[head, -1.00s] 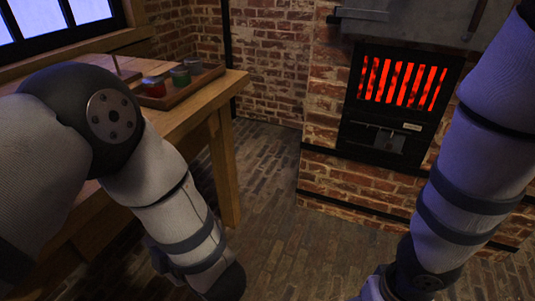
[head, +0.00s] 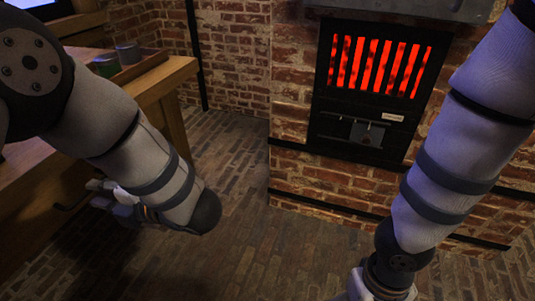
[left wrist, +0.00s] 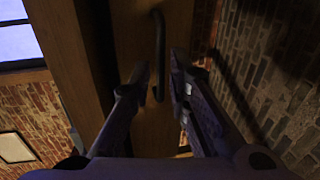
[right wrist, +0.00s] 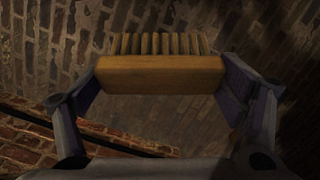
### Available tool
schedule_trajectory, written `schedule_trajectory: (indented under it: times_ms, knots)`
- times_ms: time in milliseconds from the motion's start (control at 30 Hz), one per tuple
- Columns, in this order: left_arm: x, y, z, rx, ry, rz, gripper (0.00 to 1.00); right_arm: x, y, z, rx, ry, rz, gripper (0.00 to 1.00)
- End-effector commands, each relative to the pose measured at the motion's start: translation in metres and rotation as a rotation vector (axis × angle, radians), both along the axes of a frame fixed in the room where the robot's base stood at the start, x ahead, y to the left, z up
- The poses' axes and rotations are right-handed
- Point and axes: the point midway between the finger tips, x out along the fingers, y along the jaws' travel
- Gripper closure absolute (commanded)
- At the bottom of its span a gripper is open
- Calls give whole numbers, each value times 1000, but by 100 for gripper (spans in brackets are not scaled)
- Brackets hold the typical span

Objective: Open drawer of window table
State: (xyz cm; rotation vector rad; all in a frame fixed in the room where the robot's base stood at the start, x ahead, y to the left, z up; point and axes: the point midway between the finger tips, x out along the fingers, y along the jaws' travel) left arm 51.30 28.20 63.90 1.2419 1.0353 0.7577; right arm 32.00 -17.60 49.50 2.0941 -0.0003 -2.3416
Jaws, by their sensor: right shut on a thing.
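The wooden window table (head: 158,92) stands at the left of the head view. Its drawer front, with a dark bar handle (left wrist: 159,55), shows in the left wrist view; the drawer looks shut. My left gripper (head: 100,192) is beside the table front in the head view. In the left wrist view its fingers (left wrist: 160,75) are open, one on each side of the lower handle, and I cannot tell whether they touch it. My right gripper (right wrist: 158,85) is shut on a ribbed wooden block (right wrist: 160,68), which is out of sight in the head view.
A brick stove (head: 290,120) with a glowing red grate (head: 375,65) stands at the back. The brick floor (head: 235,180) between table and stove is clear.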

Motion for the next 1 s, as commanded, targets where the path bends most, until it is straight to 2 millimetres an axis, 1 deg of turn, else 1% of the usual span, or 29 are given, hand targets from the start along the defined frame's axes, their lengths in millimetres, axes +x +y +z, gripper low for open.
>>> schedule_trajectory:
  times_ms: [33, 100, 200, 267, 533, 567, 600, 1000]
  knots:
    - [4, 10, -4, 0, 1, 1, 84, 0, 0, -3, 0, 3, 0, 39]
    - [9, 22, -7, -1, 1, 1, 84, -1, 0, -6, 0, 5, 0, 39]
    - [14, 33, -9, -1, 0, 0, 84, -1, 0, -7, 0, 6, 0, 39]
    - [15, 36, -9, -1, 0, -1, 84, -1, 0, -8, 0, 7, 0, 39]
    - [16, 38, -9, -1, 1, -3, 84, -1, 0, -7, 0, 6, 0, 39]
    - [16, 38, -9, -1, 1, -3, 90, -1, 0, -7, 0, 6, 0, 39]
    - [16, 38, -9, -1, 1, -3, 99, -1, 0, -7, 0, 6, 0, 39]
    - [16, 39, -9, -1, 1, -3, 100, -1, 0, -6, 0, 5, 0, 39]
